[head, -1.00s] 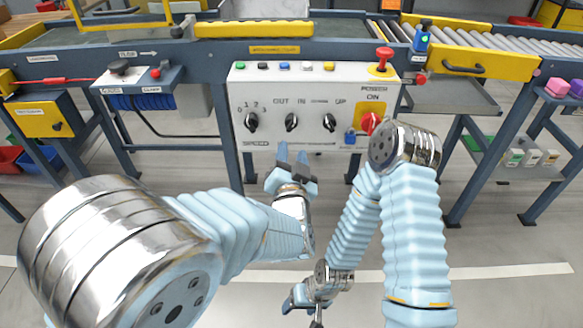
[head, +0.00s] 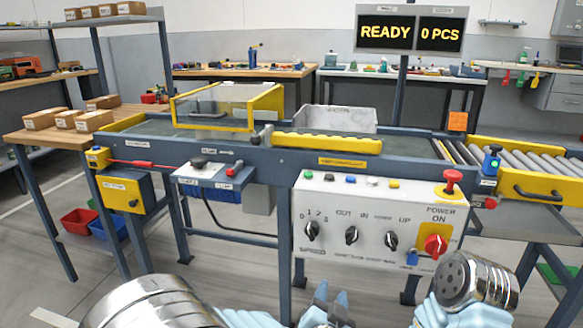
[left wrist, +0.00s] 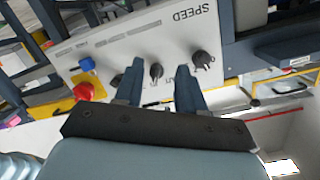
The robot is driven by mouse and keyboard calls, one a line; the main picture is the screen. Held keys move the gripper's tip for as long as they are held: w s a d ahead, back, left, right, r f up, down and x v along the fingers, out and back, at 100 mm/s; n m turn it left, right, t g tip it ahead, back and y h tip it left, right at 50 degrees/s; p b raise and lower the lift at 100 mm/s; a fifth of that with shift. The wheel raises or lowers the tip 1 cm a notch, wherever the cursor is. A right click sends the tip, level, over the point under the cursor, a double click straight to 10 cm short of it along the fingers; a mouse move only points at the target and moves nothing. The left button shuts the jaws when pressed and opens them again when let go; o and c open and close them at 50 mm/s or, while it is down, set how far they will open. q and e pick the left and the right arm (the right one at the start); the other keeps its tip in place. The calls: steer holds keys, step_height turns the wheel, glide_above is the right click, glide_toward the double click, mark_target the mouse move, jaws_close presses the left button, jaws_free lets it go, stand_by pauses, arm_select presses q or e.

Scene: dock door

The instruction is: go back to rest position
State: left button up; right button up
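My left gripper (head: 332,290) is at the bottom middle of the head view, in front of and below the control panel (head: 335,240). In the left wrist view my left gripper (left wrist: 160,66) has its two dark blue fingers apart with nothing between them. The panel (left wrist: 125,62) with its black knobs lies beyond the fingertips, and a gap seems to remain. My right gripper does not show in the head view; only part of that arm is seen at the bottom right.
A conveyor with a yellow guard (head: 326,143) and rollers (head: 510,160) runs behind the panel. A red mushroom button (head: 452,178) and a red power knob (head: 435,246) stick out. The display (head: 412,30) reads READY, 0 PCS. Cartons (head: 45,119) lie on a wooden table at left.

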arm_select(q)
steer(key=a+f+n+g+y, duration=0.1)
steer(key=a+f+n+g, duration=0.15)
steer(key=a+f, duration=0.55)
steer(key=a+f+n+g+y, duration=0.15)
steer(key=a+f+g, duration=0.3)
steer(key=f, duration=0.65)
steer(key=s+a+f+n+g+h, duration=0.1)
steer(key=s+a+f+n+g, duration=0.2)
steer(key=s+f, duration=0.4)
steer(key=s+a+f+n+g+h, duration=0.1)
steer(key=s+a+f+n+g, duration=0.2)
steer(key=s, duration=0.6)
steer(key=a+f+g, duration=0.2)
steer(key=a+f, duration=0.1)
steer(key=f, duration=0.1)
steer(key=shift+s+a+f+n, duration=0.15)
steer(key=shift+s+a+n, duration=0.15)
steer(key=shift+a, duration=0.1)
steer(key=shift+h, duration=0.25)
